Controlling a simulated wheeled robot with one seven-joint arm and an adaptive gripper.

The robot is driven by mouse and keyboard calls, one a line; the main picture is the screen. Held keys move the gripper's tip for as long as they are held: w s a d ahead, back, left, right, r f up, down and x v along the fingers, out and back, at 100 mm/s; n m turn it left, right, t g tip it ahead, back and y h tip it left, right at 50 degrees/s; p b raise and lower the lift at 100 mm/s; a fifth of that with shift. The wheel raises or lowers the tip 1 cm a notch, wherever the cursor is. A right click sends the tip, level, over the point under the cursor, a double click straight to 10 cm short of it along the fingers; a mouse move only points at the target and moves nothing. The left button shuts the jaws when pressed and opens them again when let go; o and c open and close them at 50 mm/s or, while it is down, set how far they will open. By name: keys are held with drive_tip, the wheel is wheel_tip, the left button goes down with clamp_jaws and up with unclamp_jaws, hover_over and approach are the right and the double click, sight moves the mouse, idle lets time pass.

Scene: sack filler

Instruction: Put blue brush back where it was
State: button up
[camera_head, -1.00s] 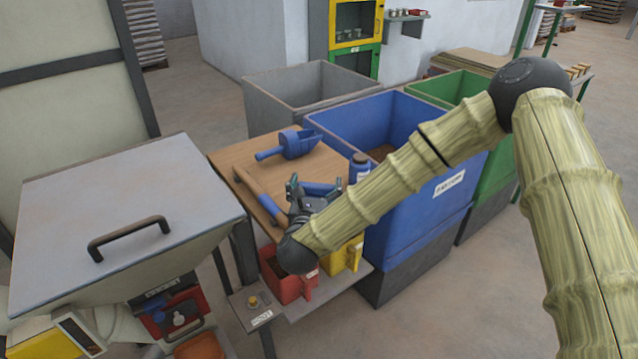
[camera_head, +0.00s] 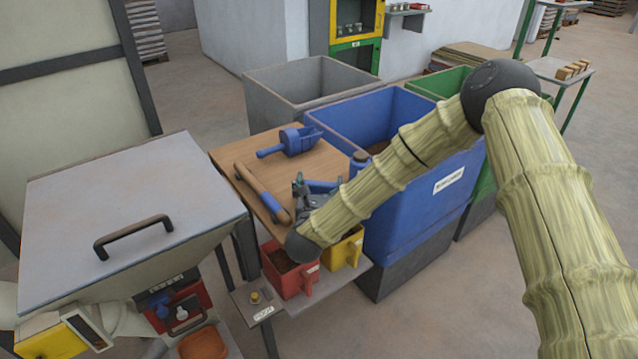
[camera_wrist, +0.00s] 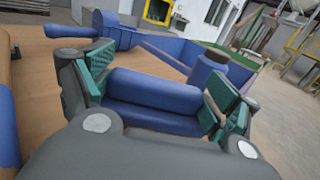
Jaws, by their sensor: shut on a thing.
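My gripper (camera_head: 311,193) is low over the right part of the wooden table. In the wrist view its green-padded fingers (camera_wrist: 160,88) are shut on a blue, rounded block with a darker lower part, which I take to be the blue brush (camera_wrist: 152,92). The brush (camera_head: 322,186) lies crosswise between the fingers, and part of it is hidden by them in the head view. I cannot tell whether it touches the table.
A blue bin (camera_head: 420,215) stands to the right. Red (camera_head: 293,281) and yellow (camera_head: 345,252) tubs sit on the front shelf.

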drive_tip(key=shift+f, duration=0.2)
drive_tip(key=o, duration=1)
drive_tip(key=shift+o, duration=0.2)
drive_tip(key=shift+r, duration=0.1)
drive_tip(key=shift+r, duration=0.2)
drive_tip(key=s+a+b, duration=0.2)
drive_tip(key=s, duration=1)
drive_tip(key=shift+b, duration=0.3)
drive_tip(key=shift+f, duration=0.1)
